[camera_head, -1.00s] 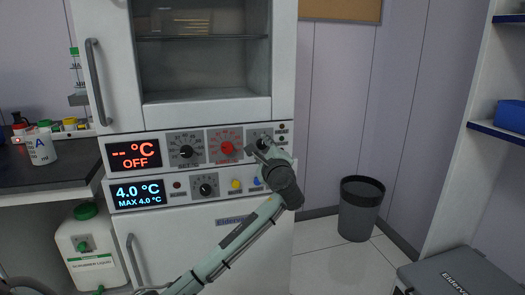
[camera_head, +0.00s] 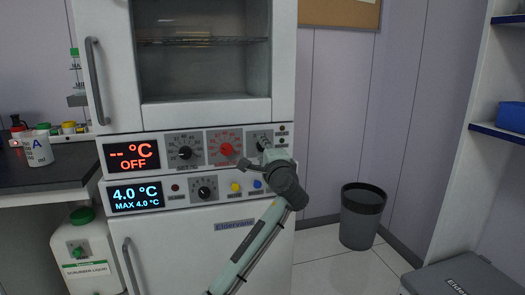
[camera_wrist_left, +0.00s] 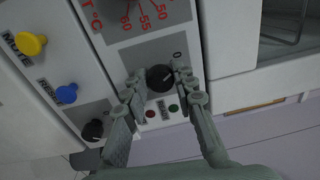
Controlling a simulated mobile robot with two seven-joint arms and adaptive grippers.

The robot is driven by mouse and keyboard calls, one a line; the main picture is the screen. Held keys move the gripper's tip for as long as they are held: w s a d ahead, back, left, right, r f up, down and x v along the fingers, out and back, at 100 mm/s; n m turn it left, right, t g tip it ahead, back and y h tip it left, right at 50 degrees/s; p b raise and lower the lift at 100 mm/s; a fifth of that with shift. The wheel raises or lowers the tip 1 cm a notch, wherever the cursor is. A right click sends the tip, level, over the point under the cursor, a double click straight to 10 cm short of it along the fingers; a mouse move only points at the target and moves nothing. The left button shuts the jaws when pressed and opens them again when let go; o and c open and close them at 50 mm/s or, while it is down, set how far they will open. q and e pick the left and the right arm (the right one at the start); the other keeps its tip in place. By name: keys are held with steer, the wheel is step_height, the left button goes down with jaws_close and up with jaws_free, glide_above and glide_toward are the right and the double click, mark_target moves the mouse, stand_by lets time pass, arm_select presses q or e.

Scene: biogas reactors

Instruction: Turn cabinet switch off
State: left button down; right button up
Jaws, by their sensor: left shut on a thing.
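The cabinet (camera_head: 205,115) is white with a glass door. Its upper display (camera_head: 133,156) reads "-- °C OFF" in red. The cabinet switch is a black round knob (camera_wrist_left: 160,78) on a grey plate, with a "0" mark beside it in the left wrist view. My left gripper (camera_wrist_left: 156,82) has a finger on each side of this knob and is shut on it. In the head view my left gripper (camera_head: 260,153) is at the right end of the upper panel and covers most of the switch. My right gripper is in neither view.
A red dial (camera_head: 226,149) and a black dial (camera_head: 185,153) lie left of the switch. Below are a lower display (camera_head: 137,195) reading 4.0 °C, a yellow button (camera_head: 235,187) and a blue button (camera_head: 257,184). A dark bin (camera_head: 362,215) stands right.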

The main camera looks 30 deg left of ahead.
arm_select(q)
steer(key=c, duration=1.2)
jaws_free()
steer(key=v, duration=1.2)
steer(key=shift+f, duration=0.1)
